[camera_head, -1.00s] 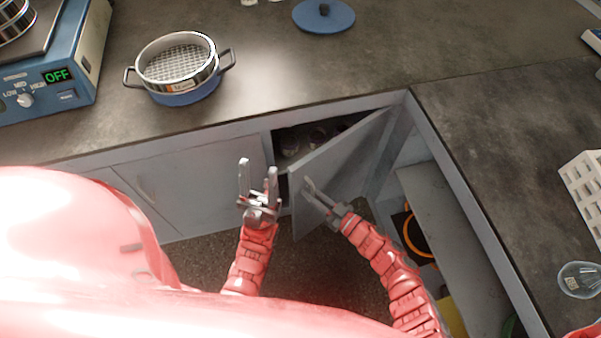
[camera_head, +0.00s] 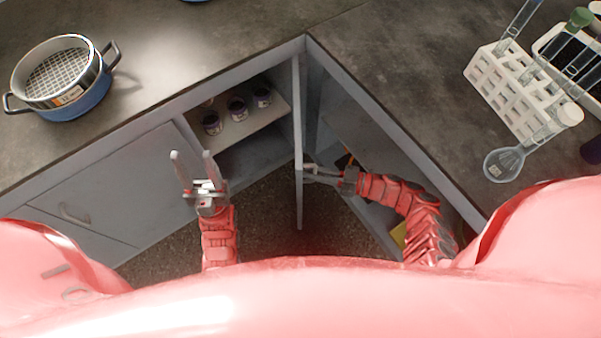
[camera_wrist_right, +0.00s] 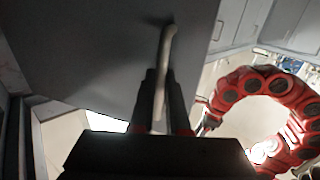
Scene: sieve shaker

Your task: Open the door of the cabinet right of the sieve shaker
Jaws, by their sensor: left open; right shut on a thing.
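The grey cabinet door (camera_head: 298,130) stands swung well out from the cabinet and is seen nearly edge-on in the head view. My right gripper (camera_head: 308,168) is at the right face of the door. In the right wrist view the gripper (camera_wrist_right: 162,95) is shut on the door's pale curved handle (camera_wrist_right: 167,45). The cabinet's shelf (camera_head: 262,122) shows through the opening, with several dark jars (camera_head: 237,108) on it. My left gripper (camera_head: 194,160) is open and empty, in front of the opening's left side. The sieve shaker is out of view.
A closed cabinet door with a handle (camera_head: 73,215) is at the left. Another open cabinet (camera_head: 365,140) lies right of the door. Above are dark counters with a sieve pot (camera_head: 68,75), a white tube rack (camera_head: 515,95) and a flask (camera_head: 503,164).

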